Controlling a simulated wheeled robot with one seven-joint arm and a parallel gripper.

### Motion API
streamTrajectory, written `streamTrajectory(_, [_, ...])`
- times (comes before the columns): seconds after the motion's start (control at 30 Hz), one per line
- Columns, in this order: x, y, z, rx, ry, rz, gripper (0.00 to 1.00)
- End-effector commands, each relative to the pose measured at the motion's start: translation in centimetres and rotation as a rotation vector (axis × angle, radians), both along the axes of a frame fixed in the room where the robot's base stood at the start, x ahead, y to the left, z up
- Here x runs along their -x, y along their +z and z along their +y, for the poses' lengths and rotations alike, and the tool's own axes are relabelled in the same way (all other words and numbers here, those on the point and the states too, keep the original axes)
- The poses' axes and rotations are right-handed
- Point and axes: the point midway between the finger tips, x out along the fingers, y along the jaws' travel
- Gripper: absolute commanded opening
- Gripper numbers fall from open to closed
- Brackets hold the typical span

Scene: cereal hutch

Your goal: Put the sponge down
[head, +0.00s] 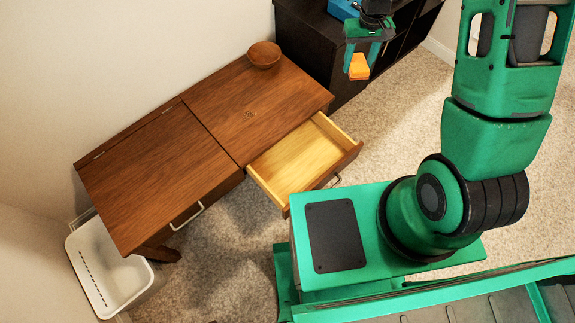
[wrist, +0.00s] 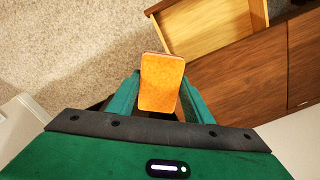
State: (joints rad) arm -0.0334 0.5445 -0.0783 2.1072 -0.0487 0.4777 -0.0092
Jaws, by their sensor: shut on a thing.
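The orange sponge (head: 359,68) is held between the fingertips of my gripper (head: 361,58), at the upper right of the head view. It hangs in the air in front of the dark cabinet, to the right of the wooden desk. In the wrist view the sponge (wrist: 161,82) shows its broad orange face between the green fingers of my gripper (wrist: 160,92). The gripper is shut on it. The sponge hides part of what lies behind it in the wrist view.
The wooden desk (head: 235,105) has an open, empty drawer (head: 300,160) and a brown bowl (head: 264,54) at its back corner. Much of its top is clear. A dark cabinet (head: 315,40) stands behind, with a blue thing (head: 343,8) on top. A white bin (head: 98,268) stands at the left.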

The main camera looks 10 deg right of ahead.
Motion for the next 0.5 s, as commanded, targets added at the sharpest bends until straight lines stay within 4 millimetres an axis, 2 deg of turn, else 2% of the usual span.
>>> streamTrajectory(0.17, [0.0, -0.1, 0.3, 0.0, 0.007, 0.0, 0.22])
streamTrajectory(0.27, [0.0, -0.8, 1.3, 0.0, 0.054, 0.002, 0.22])
streamTrajectory(0.37, [0.3, -2.6, 3.8, 0.001, 0.179, 0.005, 0.22])
streamTrajectory(0.5, [1.5, -6.6, 9.4, 0.003, 0.474, 0.009, 0.22])
